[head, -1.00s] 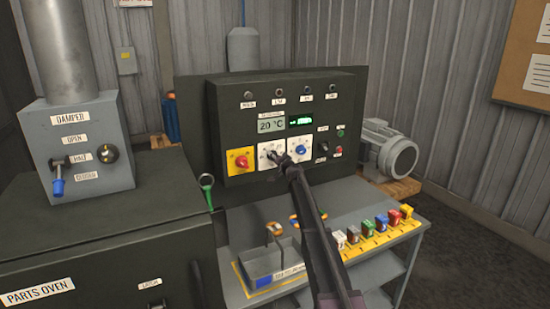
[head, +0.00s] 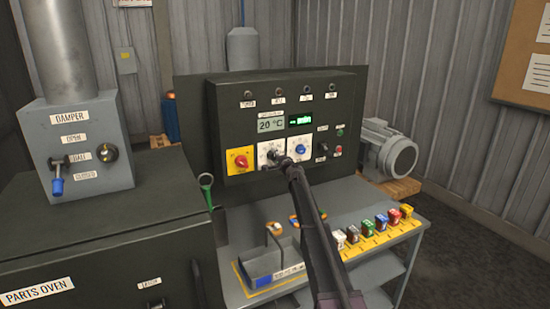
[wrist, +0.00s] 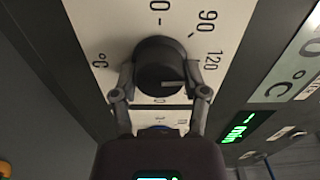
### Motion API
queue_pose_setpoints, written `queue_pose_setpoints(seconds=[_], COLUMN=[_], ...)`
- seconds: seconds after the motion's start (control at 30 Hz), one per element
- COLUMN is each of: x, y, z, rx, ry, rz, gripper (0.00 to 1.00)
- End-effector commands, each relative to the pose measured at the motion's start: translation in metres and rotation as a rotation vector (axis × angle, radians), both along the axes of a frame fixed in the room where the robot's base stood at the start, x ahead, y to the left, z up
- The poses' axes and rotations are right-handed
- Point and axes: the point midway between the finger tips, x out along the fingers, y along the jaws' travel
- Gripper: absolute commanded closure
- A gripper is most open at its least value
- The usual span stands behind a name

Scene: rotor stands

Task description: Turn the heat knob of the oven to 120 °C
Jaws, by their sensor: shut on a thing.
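The black heat knob (wrist: 160,62) sits on a white dial plate (wrist: 100,25) in the wrist view. The printed marks 90 and 120 show to its upper right and right. A short pale line on the knob's lower right face looks turned toward the right; its exact reading I cannot tell. My gripper (wrist: 160,88) is shut on the knob, one finger on each side. In the head view my gripper (head: 274,158) is at the white dial (head: 264,148) of the control box, hiding much of it. The display (head: 271,125) above reads 20 °C.
A red knob on a yellow plate (head: 240,161) is left of the dial, and a blue knob (head: 300,149) is close on its right. A green display (head: 300,120) is above. A shelf with a tray (head: 272,265) and several coloured blocks stands below.

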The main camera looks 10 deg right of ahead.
Motion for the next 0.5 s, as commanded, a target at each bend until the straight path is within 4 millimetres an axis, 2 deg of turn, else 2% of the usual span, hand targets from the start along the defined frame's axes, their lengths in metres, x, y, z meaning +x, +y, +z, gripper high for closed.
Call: queue_pose_setpoints(seconds=[0.5], x=[0.0039], y=[-0.0006], z=[0.0009], rx=[0.058], ry=[0.018], rz=[-0.003], gripper=[0.89])
